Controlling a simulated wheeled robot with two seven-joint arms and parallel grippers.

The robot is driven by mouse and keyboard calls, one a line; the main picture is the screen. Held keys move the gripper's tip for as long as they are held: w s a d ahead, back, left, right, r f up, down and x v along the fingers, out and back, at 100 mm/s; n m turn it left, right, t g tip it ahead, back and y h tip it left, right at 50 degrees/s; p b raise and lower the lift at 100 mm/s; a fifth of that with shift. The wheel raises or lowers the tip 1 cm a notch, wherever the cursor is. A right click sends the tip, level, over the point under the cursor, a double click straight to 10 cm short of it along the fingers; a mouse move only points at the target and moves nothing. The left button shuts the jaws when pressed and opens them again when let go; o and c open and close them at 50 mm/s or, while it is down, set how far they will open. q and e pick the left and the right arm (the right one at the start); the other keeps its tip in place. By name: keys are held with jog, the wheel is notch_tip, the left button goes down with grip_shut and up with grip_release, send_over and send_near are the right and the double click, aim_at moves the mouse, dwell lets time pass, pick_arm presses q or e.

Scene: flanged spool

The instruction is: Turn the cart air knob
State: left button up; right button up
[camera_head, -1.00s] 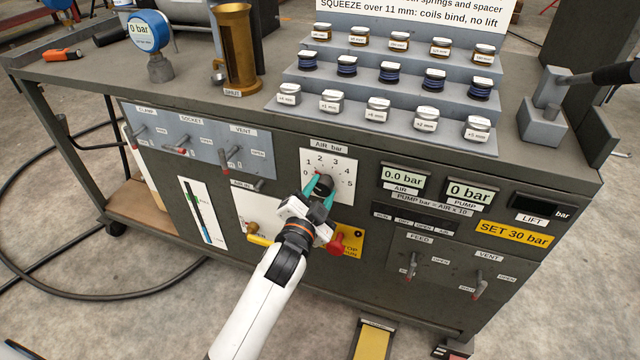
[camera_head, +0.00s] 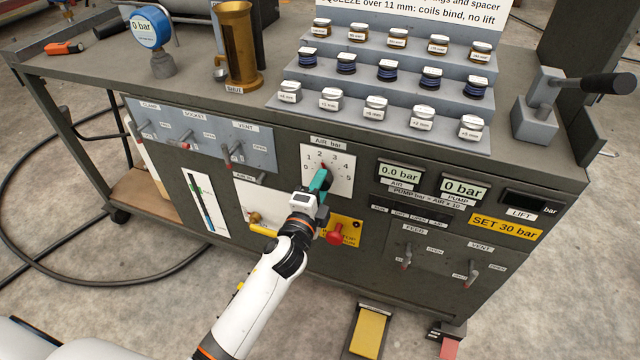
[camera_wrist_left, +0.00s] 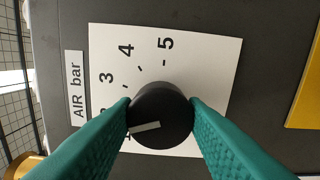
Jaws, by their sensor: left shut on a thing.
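The black round AIR knob (camera_wrist_left: 160,115) sits on a white dial plate (camera_head: 342,172) marked 0 to 5, under an "AIR bar" label, on the cart's front. My left gripper (camera_head: 321,182) is at the knob. In the left wrist view its teal fingers (camera_wrist_left: 161,112) touch the knob from both sides, shut on it. The knob's pale pointer line (camera_wrist_left: 144,127) points left and slightly down there, to the low-number side; the finger hides part of the marks. The AIR display (camera_head: 398,173) reads 0.0 bar. My right gripper is out of view.
A red stop button (camera_head: 340,234) on a yellow plate sits just below and right of the gripper. A brass fitting (camera_head: 254,219) is at left. Lever panels flank the dial on both sides. Stepped racks of small jars (camera_head: 375,105) stand above on the cart top.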

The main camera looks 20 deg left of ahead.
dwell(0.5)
pick_arm(q)
jog(key=o, duration=1)
jog(key=shift+c, duration=0.2)
jog(key=shift+s, duration=0.1)
jog(key=s, duration=1.1)
jog(key=shift+s+a, duration=0.2)
jog(key=shift+s, duration=0.2)
